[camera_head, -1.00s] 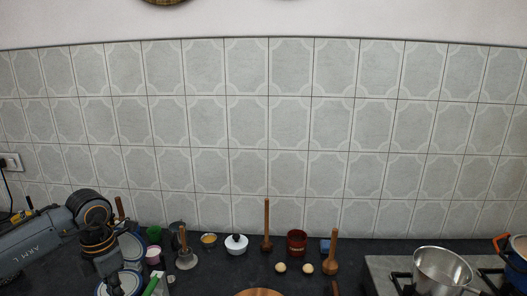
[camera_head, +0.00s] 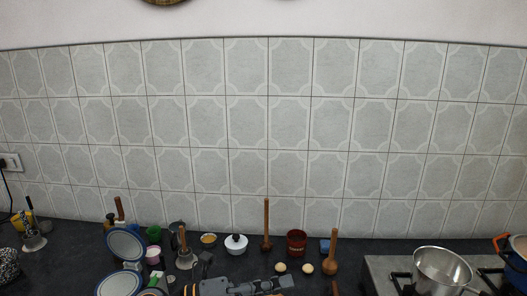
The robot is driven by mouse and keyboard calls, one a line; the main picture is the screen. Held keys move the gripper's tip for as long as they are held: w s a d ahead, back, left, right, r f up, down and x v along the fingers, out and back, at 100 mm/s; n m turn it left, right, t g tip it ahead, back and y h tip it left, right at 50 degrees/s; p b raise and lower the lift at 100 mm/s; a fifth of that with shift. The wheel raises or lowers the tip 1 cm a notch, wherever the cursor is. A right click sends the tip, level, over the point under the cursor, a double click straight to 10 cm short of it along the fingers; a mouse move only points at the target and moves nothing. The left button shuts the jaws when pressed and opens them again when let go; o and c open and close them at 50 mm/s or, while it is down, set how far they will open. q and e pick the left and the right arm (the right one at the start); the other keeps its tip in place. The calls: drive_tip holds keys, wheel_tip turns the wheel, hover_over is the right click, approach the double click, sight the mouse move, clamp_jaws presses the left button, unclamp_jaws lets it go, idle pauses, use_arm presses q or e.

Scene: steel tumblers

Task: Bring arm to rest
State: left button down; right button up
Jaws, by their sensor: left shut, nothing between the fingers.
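My left gripper (camera_head: 268,286) is low in the head view, a little left of centre at the bottom edge. It is grey and black and lies roughly level, with its lower part cut off by the frame. It is shut and holds nothing. My right gripper is not in view. No steel tumbler can be made out.
Blue-rimmed plates (camera_head: 126,244) stand at the left. A wooden pestle (camera_head: 266,232), a red-brown cup (camera_head: 297,243) and two small round pale items (camera_head: 307,269) are nearby. A steel pot (camera_head: 441,272) sits on the stove at right. The counter's far left has some clear room.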

use_arm(q)
drive_tip(key=w+a+n+t+y, duration=0.5)
drive_tip(key=a+n+t+y, duration=0.45)
drive_tip(key=n+t, duration=0.9)
drive_tip(key=s+a+f+n+g+y, duration=0.2)
drive_tip(key=a+f+n+g+y, duration=0.25)
drive_tip(key=f+n, duration=0.25)
drive_tip(key=s+a+f+n+g+y, duration=0.3)
drive_tip(key=a+f+n+g+y, duration=0.1)
drive_tip(key=a+f+n, duration=0.25)
drive_tip(key=s+a+f+n+g, duration=0.1)
drive_tip(key=s+f+n+g, duration=0.2)
drive_tip(key=s+f+g, duration=0.55)
drive_tip(key=s+a+f+n+g, duration=0.2)
drive_tip(key=s+f, duration=0.4)
drive_tip(key=s, duration=0.7)
wheel_tip(320, 180, down, 26)
drive_tip(key=s+g, duration=0.1)
drive_tip(key=g, duration=0.1)
drive_tip(key=s+a+f, duration=0.2)
drive_tip(key=s+f, duration=1.4)
drive_tip(key=s, duration=0.1)
drive_tip(key=shift+a+f+m+g, duration=0.25)
drive_tip(key=shift+m+g, duration=0.05)
drive_tip(key=shift+g, duration=0.05)
